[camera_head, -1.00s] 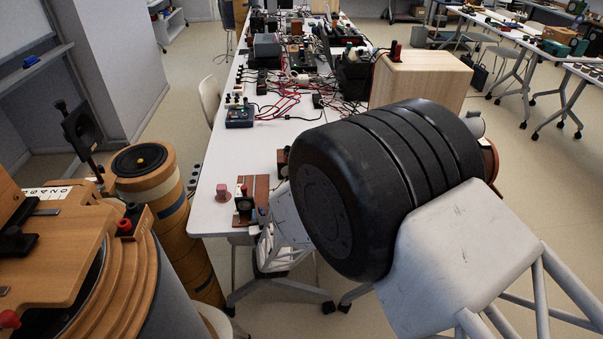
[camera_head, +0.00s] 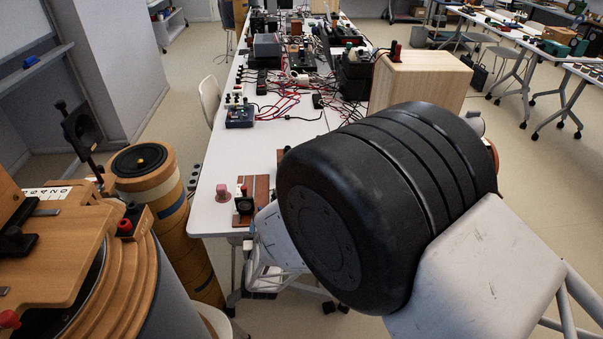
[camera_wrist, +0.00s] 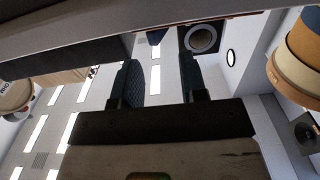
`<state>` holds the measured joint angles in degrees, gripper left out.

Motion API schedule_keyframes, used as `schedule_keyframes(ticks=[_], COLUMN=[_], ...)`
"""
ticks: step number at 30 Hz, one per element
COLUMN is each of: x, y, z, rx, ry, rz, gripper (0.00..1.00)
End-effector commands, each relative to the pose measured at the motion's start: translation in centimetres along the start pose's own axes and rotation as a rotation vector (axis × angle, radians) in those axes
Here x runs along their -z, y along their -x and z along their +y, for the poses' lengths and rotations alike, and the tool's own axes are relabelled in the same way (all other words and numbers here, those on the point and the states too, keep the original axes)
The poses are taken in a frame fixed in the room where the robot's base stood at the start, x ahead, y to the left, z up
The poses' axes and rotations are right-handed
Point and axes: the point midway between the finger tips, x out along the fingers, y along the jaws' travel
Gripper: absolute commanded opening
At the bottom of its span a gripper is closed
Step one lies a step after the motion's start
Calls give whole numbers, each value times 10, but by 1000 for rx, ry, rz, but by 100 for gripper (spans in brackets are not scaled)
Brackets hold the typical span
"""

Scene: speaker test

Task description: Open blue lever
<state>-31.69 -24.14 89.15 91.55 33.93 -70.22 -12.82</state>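My gripper (camera_wrist: 158,80) shows in the wrist view as two dark, ribbed fingers with a clear gap between them. It is open, and nothing is seen held. A small dark blue piece (camera_wrist: 154,37) shows beyond the gap, below a pale edge at the top; I cannot tell whether it is the blue lever. In the head view, my thick black arm link hides the fingers. A blue box (camera_head: 240,117) with small parts on top stands on the white table, well beyond my arm. No blue lever is clearly seen in the head view.
Wooden apparatus (camera_head: 70,240) and an orange cylinder (camera_head: 150,185) stand at the left. A wooden box (camera_head: 420,82) stands behind my arm.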

Motion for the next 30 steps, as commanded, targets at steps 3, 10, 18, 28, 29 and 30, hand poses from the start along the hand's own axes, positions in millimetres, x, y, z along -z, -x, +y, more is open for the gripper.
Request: schedule_keyframes(ticks=[3,10,18,28,29,30], x=[0,8,34,76,79,84], y=[11,18,4,-11,-12,-12], z=[0,1,4,14,15,17], rx=[1,5,28,65,68,73], ry=[0,-7,-28,-57,-59,-62], rz=[0,-17,-83,-192,-202,-217], gripper=[39,39,39,39,39,39])
